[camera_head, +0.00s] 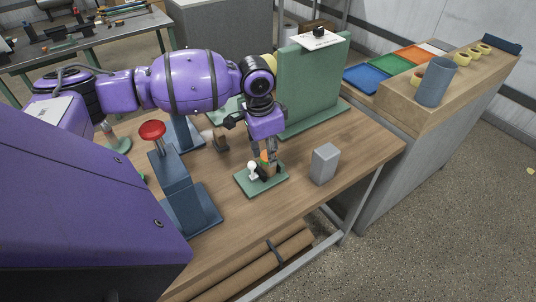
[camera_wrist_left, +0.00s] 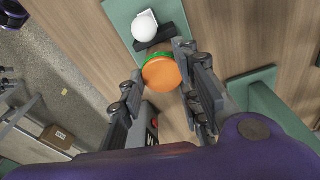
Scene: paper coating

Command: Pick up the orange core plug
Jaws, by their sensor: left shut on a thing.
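The orange core plug (camera_wrist_left: 160,73) is a round orange disc with a green edge showing behind it in the left wrist view. It sits between the fingers of my left gripper (camera_wrist_left: 162,66), which is shut on it. In the head view my left gripper (camera_head: 265,154) points down at the small green plate (camera_head: 277,183), and only a bit of the orange plug (camera_head: 264,156) shows between the fingers. Whether the plug still touches its holder cannot be told. My right gripper is not in view.
A white ball-topped piece (camera_head: 253,170) stands on the green plate, close to the fingers. A grey block (camera_head: 324,164) stands to the right. A blue stand with a red knob (camera_head: 152,131) is at left, and a tall green panel (camera_head: 306,88) rises behind. The table's right front is clear.

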